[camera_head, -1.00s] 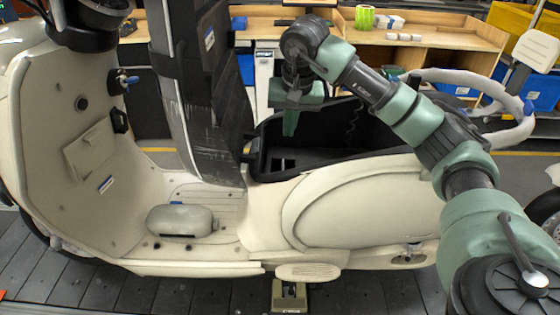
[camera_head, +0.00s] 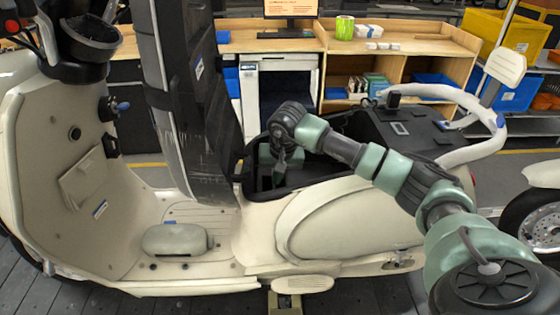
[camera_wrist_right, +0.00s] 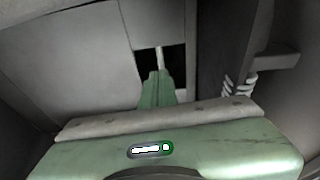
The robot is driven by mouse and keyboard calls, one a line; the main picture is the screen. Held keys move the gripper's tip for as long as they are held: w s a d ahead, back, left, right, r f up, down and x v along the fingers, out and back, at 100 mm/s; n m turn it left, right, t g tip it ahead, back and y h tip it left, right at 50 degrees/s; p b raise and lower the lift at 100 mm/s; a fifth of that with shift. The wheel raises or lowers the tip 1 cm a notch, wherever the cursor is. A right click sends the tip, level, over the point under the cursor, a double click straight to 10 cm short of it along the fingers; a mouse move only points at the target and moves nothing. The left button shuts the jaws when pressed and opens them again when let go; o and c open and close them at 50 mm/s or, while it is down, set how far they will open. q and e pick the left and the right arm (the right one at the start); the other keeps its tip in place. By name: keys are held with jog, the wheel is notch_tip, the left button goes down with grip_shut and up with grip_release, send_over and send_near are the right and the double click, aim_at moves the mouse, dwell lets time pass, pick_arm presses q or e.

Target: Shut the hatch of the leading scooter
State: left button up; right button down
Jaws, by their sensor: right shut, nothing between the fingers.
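The cream scooter (camera_head: 350,225) stands side-on, its front to the left, ahead of another scooter at the right edge. A tall dark panel (camera_head: 190,100), apparently its raised seat hatch, stands nearly upright at the front of the open black compartment (camera_head: 330,172). My right gripper (camera_head: 279,172) points down into this compartment, behind the panel and apart from it. In the right wrist view its green fingers (camera_wrist_right: 155,88) are together and empty, facing grey inner walls and a dark opening (camera_wrist_right: 163,62). My left gripper is not in view.
A cream grab rail (camera_head: 475,150) curves around the scooter's rear. The following scooter's wheel (camera_head: 535,218) is at the right. The dark slat conveyor (camera_head: 385,295) runs below. Wooden workbenches (camera_head: 400,45) with blue bins stand behind.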

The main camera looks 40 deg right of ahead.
jog(key=shift+a+f, duration=0.15)
jog(key=shift+f, duration=0.25)
jog(key=b+x, duration=0.2)
jog(key=b, duration=0.1)
jog(key=shift+s+a+f, duration=0.1)
jog(key=shift+a+f, duration=0.1)
jog(key=shift+f, duration=0.2)
jog(key=shift+s+a+r, duration=0.1)
jog(key=shift+s, duration=0.05)
